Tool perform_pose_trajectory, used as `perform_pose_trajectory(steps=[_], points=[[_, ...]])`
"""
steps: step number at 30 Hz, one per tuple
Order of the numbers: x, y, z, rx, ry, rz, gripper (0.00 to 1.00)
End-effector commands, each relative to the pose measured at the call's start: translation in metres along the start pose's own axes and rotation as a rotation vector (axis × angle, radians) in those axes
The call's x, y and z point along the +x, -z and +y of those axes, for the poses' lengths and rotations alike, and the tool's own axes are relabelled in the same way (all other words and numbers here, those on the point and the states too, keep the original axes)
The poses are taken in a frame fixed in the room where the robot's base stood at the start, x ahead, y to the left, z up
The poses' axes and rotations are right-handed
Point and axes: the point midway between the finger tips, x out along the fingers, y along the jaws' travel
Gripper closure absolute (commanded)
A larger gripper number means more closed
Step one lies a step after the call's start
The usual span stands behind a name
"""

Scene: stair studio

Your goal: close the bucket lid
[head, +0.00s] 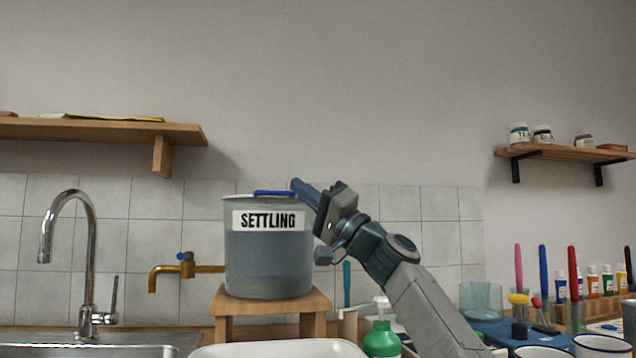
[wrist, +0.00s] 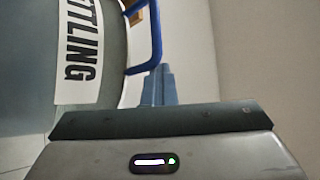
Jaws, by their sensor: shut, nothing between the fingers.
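The grey bucket (head: 268,262) with a SETTLING label stands upright on a small wooden stand (head: 222,306). A pale lid edge (head: 238,196) and a blue handle (head: 273,193) show at its top. The head camera sees the top almost edge-on, so I cannot tell whether the lid sits fully down. My gripper (head: 300,187) is shut and empty at the right end of the bucket's top, close to the handle. In the wrist view the shut fingers (wrist: 156,86) point toward the blue handle (wrist: 157,38), beside the bucket's labelled side (wrist: 25,45). I cannot tell whether they touch it.
A brass tap (head: 180,270) is left of the bucket, and a chrome faucet (head: 88,265) stands at the sink. A white basin (head: 280,349) and a green bottle (head: 382,340) are in front. Cups, brushes and paints crowd the right. Wall shelves (head: 100,131) hang higher up.

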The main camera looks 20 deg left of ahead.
Motion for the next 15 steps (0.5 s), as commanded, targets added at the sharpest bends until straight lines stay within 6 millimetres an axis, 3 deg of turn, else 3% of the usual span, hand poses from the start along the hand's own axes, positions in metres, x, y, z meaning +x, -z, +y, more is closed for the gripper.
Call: perform_pose_trajectory(steps=[3,15], points=[[-0.003,-0.005,0.014,0.006,-0.007,-0.011,1.00],[-0.009,-0.003,0.022,0.002,-0.017,-0.013,1.00]])
